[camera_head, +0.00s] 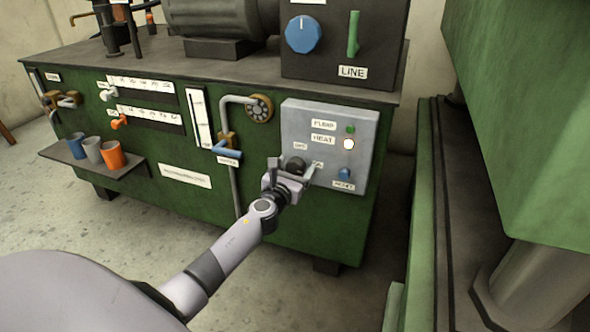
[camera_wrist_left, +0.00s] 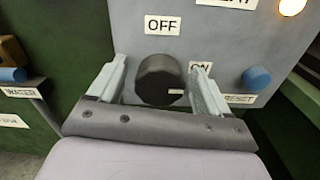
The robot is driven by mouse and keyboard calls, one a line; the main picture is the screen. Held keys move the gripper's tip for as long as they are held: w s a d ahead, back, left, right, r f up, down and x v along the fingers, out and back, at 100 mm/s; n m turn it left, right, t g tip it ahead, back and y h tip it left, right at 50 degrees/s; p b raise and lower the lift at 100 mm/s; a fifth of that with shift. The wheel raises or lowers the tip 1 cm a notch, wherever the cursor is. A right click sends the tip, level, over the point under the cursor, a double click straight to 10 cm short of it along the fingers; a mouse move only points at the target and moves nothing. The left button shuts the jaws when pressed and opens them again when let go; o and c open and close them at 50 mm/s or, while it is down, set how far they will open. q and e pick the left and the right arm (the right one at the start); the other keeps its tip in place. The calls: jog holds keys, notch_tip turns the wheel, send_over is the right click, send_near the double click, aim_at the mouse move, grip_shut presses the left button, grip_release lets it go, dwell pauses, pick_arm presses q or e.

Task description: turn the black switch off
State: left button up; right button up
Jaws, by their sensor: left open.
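The black switch (camera_wrist_left: 159,80) is a round knob on a grey panel (camera_wrist_left: 125,30), between an OFF label (camera_wrist_left: 162,25) at its upper left and an ON label (camera_wrist_left: 200,68) at its right. A small pale mark on the knob points toward the ON side. In the head view the black switch (camera_head: 296,164) is partly hidden by my gripper. My left gripper (camera_head: 288,172) is open, with one finger on each side of the knob; it also shows in the left wrist view (camera_wrist_left: 157,88). I cannot tell whether the fingers touch it. My right gripper is not in view.
The panel also carries a lit HEAT lamp (camera_head: 348,144), a green PUMP lamp (camera_head: 350,129) and a blue RESET button (camera_head: 344,173). A blue WATER valve handle (camera_head: 227,152) is left of the panel. A large green machine (camera_head: 520,120) stands at the right.

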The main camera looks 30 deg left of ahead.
pick_arm(q)
jog(key=c, duration=1)
